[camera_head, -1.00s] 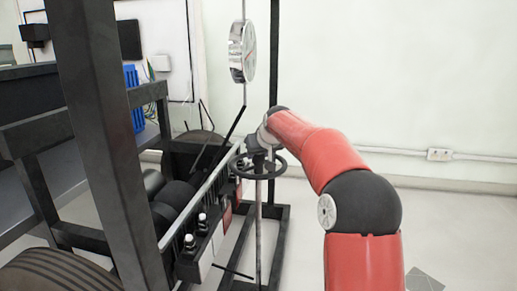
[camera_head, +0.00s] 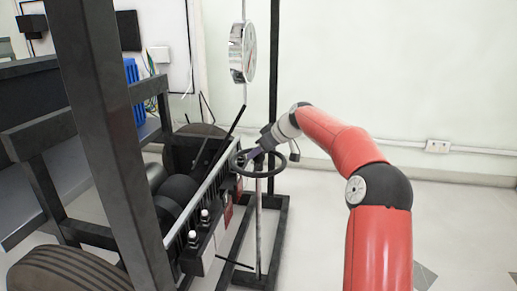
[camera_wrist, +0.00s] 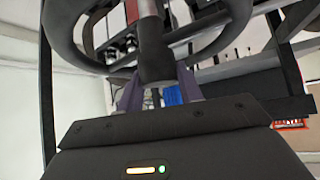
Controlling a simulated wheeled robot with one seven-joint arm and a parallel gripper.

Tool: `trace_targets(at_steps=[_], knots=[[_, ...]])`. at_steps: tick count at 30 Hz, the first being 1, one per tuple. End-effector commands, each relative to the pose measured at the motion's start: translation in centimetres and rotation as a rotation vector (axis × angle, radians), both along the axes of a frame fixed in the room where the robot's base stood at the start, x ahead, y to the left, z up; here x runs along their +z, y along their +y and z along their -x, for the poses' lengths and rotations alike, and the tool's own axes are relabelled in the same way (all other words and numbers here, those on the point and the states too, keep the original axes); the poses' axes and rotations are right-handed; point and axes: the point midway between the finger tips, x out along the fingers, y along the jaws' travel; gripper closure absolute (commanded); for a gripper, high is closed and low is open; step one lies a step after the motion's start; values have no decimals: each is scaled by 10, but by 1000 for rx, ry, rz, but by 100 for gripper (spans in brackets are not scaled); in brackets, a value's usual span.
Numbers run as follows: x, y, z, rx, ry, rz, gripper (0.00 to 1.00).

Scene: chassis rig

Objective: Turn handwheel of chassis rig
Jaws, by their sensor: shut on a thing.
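The handwheel is a dark ring (camera_head: 277,171) on an upright post in the middle of the head view. Its rim (camera_wrist: 233,38) and dark hub with a light shaft fill the top of the wrist view. My gripper (camera_head: 252,150) reaches the wheel from the upper right. In the wrist view its two purple fingers (camera_wrist: 158,92) stand on either side of a dark part near the hub, shut on the handwheel. The exact contact is partly hidden by the dark part. The wheel's turned angle cannot be told.
A round gauge (camera_head: 243,52) hangs above the wheel. The rig's dark frame post (camera_head: 95,130), tyre (camera_head: 65,270) and rollers fill the left. A wall socket (camera_head: 437,146) is behind my arm. The floor at right is mostly clear.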

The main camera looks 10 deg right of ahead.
Motion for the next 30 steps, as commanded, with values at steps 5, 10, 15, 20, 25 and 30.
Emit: trace_targets(at_steps=[5,10,15,20,25,30], knots=[[-1,1,0,13,1,1,100],[-1,1,0,13,0,1,100],[-1,1,0,13,1,1,56],[-1,0,0,12,0,1,43],[0,0,0,11,0,1,43],[8,-6,5,9,-2,1,43]])
